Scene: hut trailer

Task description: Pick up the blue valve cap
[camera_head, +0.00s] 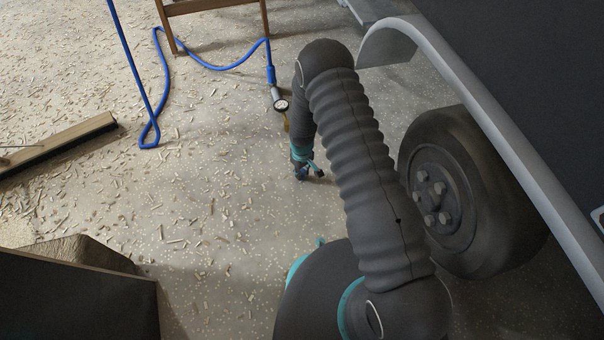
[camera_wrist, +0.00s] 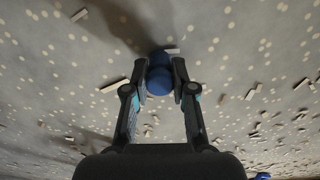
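The blue valve cap (camera_wrist: 158,80) is a small rounded blue piece, seen in the wrist view between my fingertips. My gripper (camera_wrist: 160,77) has one dark finger against each side of it, with no clear gap, so it appears shut on the cap. In the head view my gripper (camera_head: 309,172) points down close above the speckled floor, left of the trailer wheel (camera_head: 447,197). The cap cannot be made out in the head view.
A broom (camera_head: 65,145) lies at the left. The grey fender (camera_head: 480,105) overhangs the wheel at the right. Wood chips litter the floor.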

